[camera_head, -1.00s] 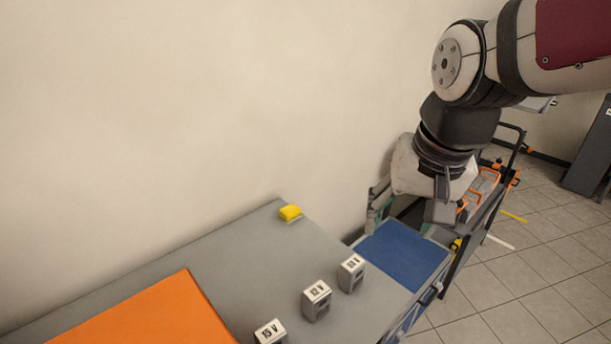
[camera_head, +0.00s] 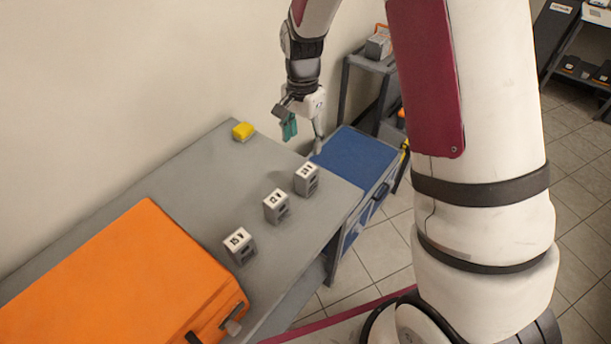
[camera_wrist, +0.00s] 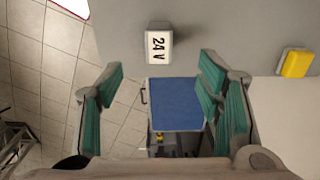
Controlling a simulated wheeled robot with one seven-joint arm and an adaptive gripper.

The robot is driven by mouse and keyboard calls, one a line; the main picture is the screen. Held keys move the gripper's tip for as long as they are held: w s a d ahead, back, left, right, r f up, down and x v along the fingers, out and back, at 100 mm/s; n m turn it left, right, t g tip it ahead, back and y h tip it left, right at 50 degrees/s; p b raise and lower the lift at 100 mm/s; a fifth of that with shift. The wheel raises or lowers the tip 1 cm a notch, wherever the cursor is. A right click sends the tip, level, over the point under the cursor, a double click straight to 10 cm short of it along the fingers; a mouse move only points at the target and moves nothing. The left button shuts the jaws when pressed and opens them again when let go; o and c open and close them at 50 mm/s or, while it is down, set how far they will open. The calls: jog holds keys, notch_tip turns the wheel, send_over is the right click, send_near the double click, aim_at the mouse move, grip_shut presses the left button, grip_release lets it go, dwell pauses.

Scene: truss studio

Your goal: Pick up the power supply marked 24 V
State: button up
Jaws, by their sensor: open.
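The power supply marked 24 V is a small grey block with a white label. In the wrist view it (camera_wrist: 159,45) lies beyond the fingertips, between their two lines, with its label turned sideways. In the head view it (camera_head: 306,180) is the farthest of a row of three on the grey table, near the blue surface; its label is small there. My gripper (camera_head: 303,130) is open and empty, above and behind this block, apart from it. Both teal-padded fingers of my gripper (camera_wrist: 162,80) show in the wrist view.
The 12 V supply (camera_head: 276,206) and 15 V supply (camera_head: 240,246) stand in the same row on the grey table (camera_head: 190,180). A large orange case (camera_head: 120,285) fills the table's near left. A yellow block (camera_head: 243,131) sits by the wall. A blue-topped cabinet (camera_head: 355,160) adjoins the table.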

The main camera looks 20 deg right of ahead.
aim_at(307, 170)
notch_tip(307, 170, down, 8)
jog(key=shift+r+p, duration=0.15)
jog(key=shift+p, duration=0.15)
jog(key=shift+w+d+f+p, duration=0.1)
jog(key=shift+d+f+p, duration=0.1)
jog(key=shift+f, duration=0.7)
jog(key=shift+w+d+f+p, duration=0.1)
jog(key=shift+d+f+p, duration=0.05)
jog(key=shift+f, duration=0.75)
jog(key=shift+w+d+f+p, duration=0.1)
jog(key=shift+d+f+p, duration=0.1)
jog(key=shift+f, duration=0.7)
jog(key=shift+c, duration=0.2)
grip_shut()
